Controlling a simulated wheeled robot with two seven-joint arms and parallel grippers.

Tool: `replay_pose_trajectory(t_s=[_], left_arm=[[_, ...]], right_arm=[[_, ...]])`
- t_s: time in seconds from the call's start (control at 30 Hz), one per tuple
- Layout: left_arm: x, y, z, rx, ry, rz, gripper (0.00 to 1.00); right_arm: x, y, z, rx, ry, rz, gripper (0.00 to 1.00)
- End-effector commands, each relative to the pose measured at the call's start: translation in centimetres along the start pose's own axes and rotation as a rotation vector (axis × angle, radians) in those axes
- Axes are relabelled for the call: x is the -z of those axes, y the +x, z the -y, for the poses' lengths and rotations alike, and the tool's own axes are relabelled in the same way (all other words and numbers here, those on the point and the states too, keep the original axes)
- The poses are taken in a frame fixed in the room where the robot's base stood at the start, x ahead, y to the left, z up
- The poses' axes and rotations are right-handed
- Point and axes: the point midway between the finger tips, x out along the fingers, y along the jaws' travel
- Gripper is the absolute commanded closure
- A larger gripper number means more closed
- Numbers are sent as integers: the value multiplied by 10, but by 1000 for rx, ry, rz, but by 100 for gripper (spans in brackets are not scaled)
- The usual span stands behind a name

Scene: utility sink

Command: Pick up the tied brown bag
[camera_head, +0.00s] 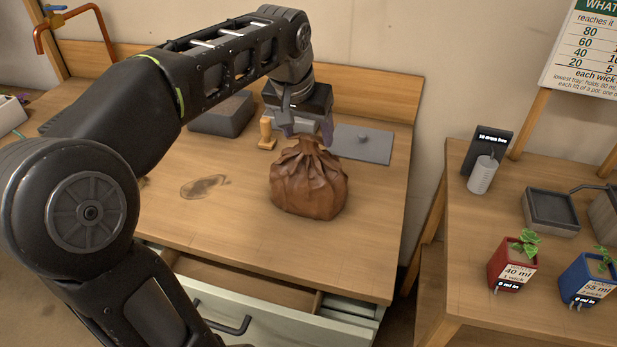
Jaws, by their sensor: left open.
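The tied brown bag (309,187) stands upright on the wooden table, with its gathered neck at the top. My left arm comes in from the left and reaches over the table. My left gripper (309,134) is open at the bag's neck, pointing down at it from behind. The fingers partly overlap the tied top, so I cannot tell whether they touch it. My right gripper is not in view.
A wooden stamp-like piece (267,133), a dark grey block (221,115) and a grey plate with a knob (364,144) lie near the gripper. A drawer (250,300) stands open in front. A second table (480,260) on the right holds a red pot (511,265) and a blue pot (586,280).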

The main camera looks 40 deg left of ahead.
Motion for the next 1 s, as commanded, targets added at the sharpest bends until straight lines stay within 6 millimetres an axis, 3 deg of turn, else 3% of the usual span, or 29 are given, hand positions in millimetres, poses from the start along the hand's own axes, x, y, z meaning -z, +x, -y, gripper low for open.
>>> replay_pose_trajectory(t_s=[0.2,0.77,1.0], left_arm=[[0,23,0,-1,0,1,33],[0,23,0,0,0,0,33],[0,23,0,0,0,0,50]], right_arm=[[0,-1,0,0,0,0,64],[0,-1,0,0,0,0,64],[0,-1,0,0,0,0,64]])
